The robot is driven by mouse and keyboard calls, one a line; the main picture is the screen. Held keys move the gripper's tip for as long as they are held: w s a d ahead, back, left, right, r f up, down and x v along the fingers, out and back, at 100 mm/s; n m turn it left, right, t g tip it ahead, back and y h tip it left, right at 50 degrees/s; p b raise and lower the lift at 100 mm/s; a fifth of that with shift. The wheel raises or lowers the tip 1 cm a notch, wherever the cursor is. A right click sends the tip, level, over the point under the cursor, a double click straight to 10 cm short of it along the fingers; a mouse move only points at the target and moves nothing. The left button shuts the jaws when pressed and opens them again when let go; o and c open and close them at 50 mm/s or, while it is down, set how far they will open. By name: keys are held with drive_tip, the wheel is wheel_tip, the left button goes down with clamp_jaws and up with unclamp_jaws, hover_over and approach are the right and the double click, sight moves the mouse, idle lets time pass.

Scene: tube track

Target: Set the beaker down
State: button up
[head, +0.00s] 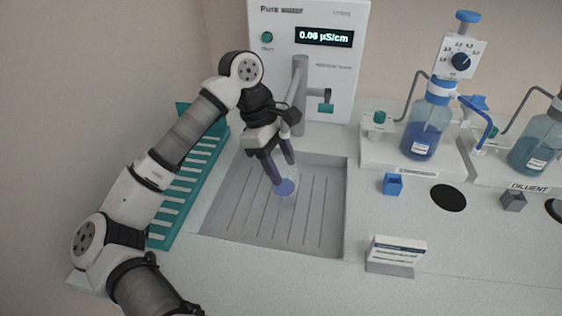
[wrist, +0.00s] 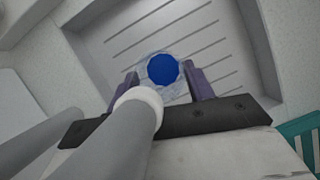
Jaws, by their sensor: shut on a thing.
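The beaker (head: 286,187) is a small clear vessel with blue in it. It is at the sunken grooved tray (head: 240,222), below the water dispenser. My gripper (head: 279,173) reaches down from above, its two purple fingers shut on the beaker. In the wrist view the beaker (wrist: 163,69) shows as a blue disc in a clear rim between the fingers (wrist: 167,82). I cannot tell whether its base touches the tray.
The white dispenser (head: 342,75) with a grey spout stands behind the tray. A teal rack (head: 185,185) is at the left. Bottle dispensers (head: 425,130), a blue cube (head: 393,184), a grey cube (head: 513,201) and a label stand (head: 394,257) are at the right.

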drive_tip(key=shift+f+b, duration=0.5)
drive_tip(key=shift+b, duration=0.15)
drive_tip(key=o, duration=1)
drive_tip(key=shift+c, duration=0.2)
drive_tip(key=shift+r, duration=0.1)
drive_tip(key=shift+r+p, duration=0.9)
drive_tip(key=shift+p, duration=0.3)
drive_tip(key=b+v, duration=0.2)
drive_tip(key=v, duration=0.9)
drive_tip(key=shift+a, duration=0.2)
drive_tip(key=shift+w+r, duration=0.1)
